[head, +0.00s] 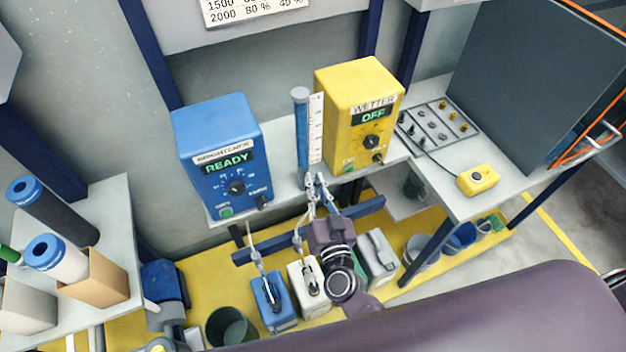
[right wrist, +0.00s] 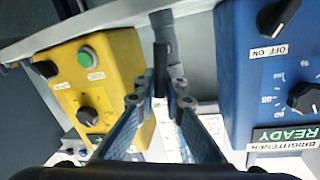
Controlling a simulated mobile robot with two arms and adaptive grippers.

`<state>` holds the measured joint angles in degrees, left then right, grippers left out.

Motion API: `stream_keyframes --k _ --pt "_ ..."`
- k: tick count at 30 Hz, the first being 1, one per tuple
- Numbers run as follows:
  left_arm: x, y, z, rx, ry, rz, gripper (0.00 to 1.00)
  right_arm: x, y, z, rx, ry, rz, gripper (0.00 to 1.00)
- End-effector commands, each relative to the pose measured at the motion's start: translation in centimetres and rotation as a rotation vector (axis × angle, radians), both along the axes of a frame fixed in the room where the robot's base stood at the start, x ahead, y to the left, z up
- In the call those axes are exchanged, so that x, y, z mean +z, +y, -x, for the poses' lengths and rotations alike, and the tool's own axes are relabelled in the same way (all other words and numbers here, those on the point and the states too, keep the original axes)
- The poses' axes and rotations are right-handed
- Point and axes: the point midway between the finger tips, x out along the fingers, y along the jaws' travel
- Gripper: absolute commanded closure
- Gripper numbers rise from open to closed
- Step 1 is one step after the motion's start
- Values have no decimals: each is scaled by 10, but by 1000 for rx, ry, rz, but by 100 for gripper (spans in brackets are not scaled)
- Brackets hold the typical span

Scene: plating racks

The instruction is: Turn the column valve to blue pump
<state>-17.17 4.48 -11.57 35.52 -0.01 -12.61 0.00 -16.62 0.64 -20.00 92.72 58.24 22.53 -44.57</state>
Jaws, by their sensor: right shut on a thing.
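The measuring column (head: 301,135) is a blue tube with a white scale, standing between the blue pump (head: 217,150) and the yellow pump (head: 358,115). The blue pump's display reads READY and the yellow one's reads OFF. My right gripper (head: 314,186) reaches to the foot of the column, where the valve is mostly hidden. In the right wrist view my right gripper (right wrist: 160,103) is shut on a dark valve handle (right wrist: 160,65) that stands straight between its fingertips. The yellow pump (right wrist: 95,85) is left there and the blue pump (right wrist: 270,80) right. My left gripper is not in view.
Below the shelf stand a blue canister (head: 273,303), a white canister (head: 309,287) and a grey canister (head: 378,258), with hoses nearby. A yellow button box (head: 478,179) lies on the right bench. Filter housings and a cardboard box (head: 93,278) stand at left.

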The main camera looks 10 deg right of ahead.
Motion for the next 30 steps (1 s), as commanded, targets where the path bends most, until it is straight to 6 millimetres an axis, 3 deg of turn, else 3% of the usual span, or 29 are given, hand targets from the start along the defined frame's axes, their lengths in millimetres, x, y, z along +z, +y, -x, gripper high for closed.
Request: stream_keyframes --k 12,30 --pt "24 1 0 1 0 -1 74 -5 -13 -2 1 78 -384 100" --pt "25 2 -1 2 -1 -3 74 -17 -22 -4 1 151 -770 100"
